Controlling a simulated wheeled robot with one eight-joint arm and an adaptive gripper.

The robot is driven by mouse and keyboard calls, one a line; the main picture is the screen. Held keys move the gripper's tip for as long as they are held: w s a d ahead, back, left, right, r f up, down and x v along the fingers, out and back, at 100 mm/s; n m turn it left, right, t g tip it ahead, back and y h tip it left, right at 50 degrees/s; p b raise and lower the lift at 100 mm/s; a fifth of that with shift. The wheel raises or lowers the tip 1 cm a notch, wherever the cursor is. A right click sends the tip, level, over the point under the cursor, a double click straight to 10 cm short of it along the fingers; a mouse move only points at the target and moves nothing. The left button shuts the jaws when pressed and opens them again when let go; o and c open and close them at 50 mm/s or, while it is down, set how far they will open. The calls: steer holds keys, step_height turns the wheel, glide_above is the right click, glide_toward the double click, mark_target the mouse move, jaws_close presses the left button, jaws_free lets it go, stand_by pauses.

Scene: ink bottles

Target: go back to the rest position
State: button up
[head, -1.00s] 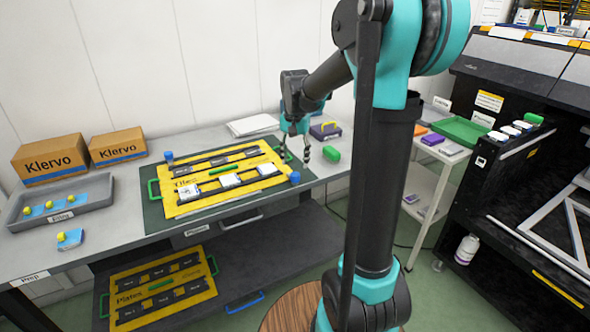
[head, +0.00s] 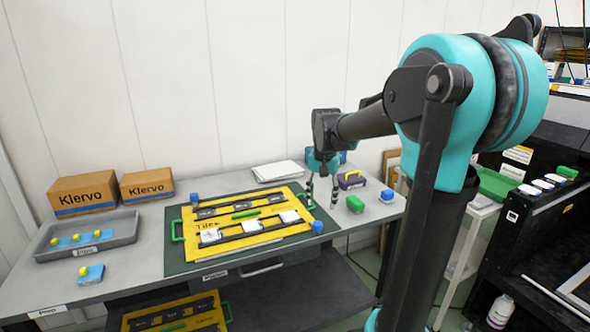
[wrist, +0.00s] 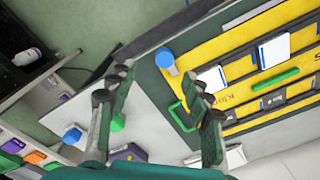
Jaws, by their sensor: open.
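My gripper (head: 321,192) hangs open and empty above the right end of the table (head: 118,268), near the right edge of the yellow board. In the wrist view my gripper (wrist: 160,115) shows its two dark fingers spread wide with nothing between them. The yellow board (head: 232,246) lies on a dark green mat and carries several dark slots and white tiles. It also shows in the wrist view (wrist: 208,50). A green object (head: 355,204) and a blue-topped item (head: 387,195) stand on the table to the right of the gripper.
Two Klervo boxes (head: 82,193) and a grey tray (head: 40,249) with yellow-topped blue pieces stand at the left. A blue piece with a yellow knob (head: 90,274) lies in front. A purple case (head: 351,181) and white papers (head: 277,171) are behind. A black machine (head: 540,235) stands right.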

steer(key=s+d+f+n+t, duration=0.3)
steer(key=s+f+n, duration=0.2)
steer(key=s+f, duration=1.1)
steer(key=s, duration=0.3)
steer(key=shift+s+f+t, duration=0.15)
steer(key=shift+s+t, duration=0.15)
steer(key=shift+t, duration=0.1)
